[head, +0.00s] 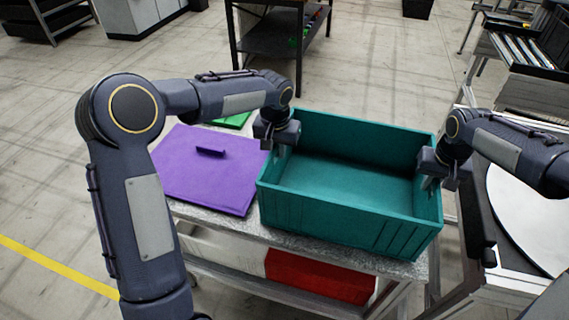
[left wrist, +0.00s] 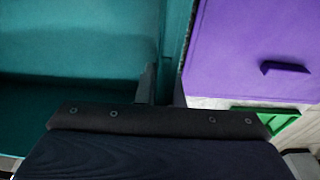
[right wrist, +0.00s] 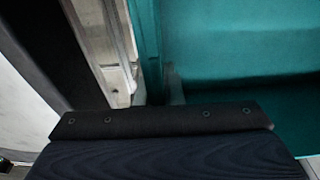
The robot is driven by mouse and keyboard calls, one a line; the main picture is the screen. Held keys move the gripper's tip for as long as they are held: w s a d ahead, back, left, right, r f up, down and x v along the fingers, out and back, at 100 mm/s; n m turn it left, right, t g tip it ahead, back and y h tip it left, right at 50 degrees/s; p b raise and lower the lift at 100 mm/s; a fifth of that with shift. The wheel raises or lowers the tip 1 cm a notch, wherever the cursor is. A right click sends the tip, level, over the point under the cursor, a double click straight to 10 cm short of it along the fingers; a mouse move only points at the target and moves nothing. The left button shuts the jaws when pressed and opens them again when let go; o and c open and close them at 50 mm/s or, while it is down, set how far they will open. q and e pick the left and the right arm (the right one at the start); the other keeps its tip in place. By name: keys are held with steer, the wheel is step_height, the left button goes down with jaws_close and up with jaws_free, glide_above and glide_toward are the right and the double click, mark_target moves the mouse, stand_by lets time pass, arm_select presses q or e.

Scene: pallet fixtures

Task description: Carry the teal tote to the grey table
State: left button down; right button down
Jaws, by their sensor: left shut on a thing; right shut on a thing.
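The teal tote (head: 345,222) is open and looks empty inside. It is upright at the right end of a table with a speckled grey top (head: 243,228); I cannot tell whether it rests on it or hangs just above. My left gripper (head: 281,150) is shut on the tote's left wall, and my right gripper (head: 430,182) is shut on its right wall. The tote wall also shows between the fingers in the left wrist view (left wrist: 172,50) and in the right wrist view (right wrist: 152,50).
A purple lid-like panel with a handle (head: 205,180) lies left of the tote, with a green item (head: 233,120) behind it. A red bin (head: 320,276) is on the shelf below. A round white surface (head: 525,215) stands at the right. A dark table (head: 275,45) stands behind, across open floor.

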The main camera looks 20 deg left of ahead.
arm_select(q)
steer(key=shift+f+b, duration=0.3)
steer(key=shift+f, duration=0.2)
arm_select(e)
steer(key=shift+f, duration=0.45)
arm_select(q)
steer(key=c, duration=1.9)
jaws_free()
steer(key=shift+r, duration=0.15)
arm_select(e)
steer(key=c, duration=1.9)
jaws_free()
steer(key=shift+r, duration=0.15)
arm_select(q)
steer(key=o, duration=0.3)
arm_select(e)
steer(key=o, duration=0.3)
arm_select(q)
steer(key=shift+o, duration=0.2)
arm_select(e)
steer(key=shift+o, duration=0.2)
arm_select(q)
steer(key=shift+r, duration=0.1)
